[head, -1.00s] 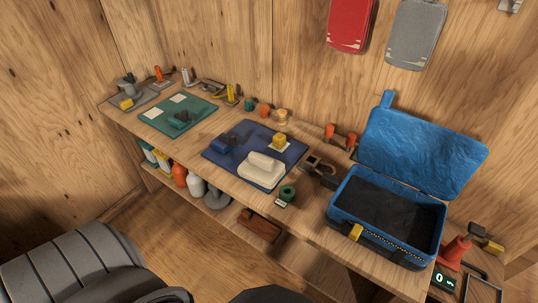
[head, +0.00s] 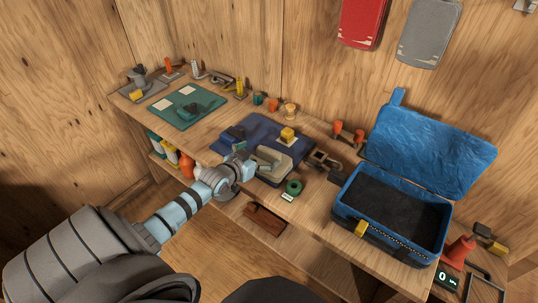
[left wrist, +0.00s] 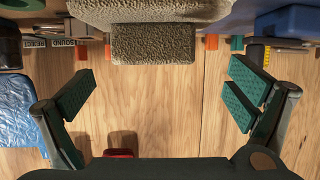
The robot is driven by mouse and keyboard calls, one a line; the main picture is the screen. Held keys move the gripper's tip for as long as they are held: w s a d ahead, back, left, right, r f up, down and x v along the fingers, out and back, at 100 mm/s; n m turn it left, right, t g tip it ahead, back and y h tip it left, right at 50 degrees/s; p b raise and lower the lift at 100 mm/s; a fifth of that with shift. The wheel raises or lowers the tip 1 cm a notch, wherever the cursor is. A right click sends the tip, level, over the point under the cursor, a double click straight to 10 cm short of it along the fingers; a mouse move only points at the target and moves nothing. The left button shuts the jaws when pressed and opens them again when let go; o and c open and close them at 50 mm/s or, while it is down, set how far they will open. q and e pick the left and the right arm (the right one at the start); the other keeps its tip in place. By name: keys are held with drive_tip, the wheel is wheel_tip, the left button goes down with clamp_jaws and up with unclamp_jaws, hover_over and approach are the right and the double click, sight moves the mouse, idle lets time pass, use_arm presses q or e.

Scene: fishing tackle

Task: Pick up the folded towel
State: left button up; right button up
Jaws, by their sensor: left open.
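In the left wrist view the towel (left wrist: 153,44) shows as a beige, rough-textured bundle at the top centre, with a smaller folded part toward me. My left gripper (head: 256,166) is at the left front side of the towel and covers part of it in the head view. In the left wrist view its jaws (left wrist: 160,92) are wide apart, with bare wood between them and the towel beyond the tips. My right gripper is not in view.
The open blue case (head: 390,207) stands to the right, with its lid up. A green mat (head: 187,106) lies to the left. A green ring-shaped item (head: 293,187) sits at the bench edge by the towel. Small orange and yellow items line the back.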

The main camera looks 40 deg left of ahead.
sight(267, 154)
use_arm(q)
drive_tip(key=b+x, duration=0.2)
drive_tip(key=x, duration=0.2)
drive_tip(key=shift+w+d+f+b, duration=0.15)
drive_tip(key=shift+d+f+b, duration=0.1)
drive_tip(key=shift+d+b, duration=0.15)
drive_tip(key=shift+w, duration=0.3)
drive_tip(key=shift+w+a, duration=0.1)
drive_tip(key=shift+r, duration=0.1)
drive_tip(key=c, duration=1.3)
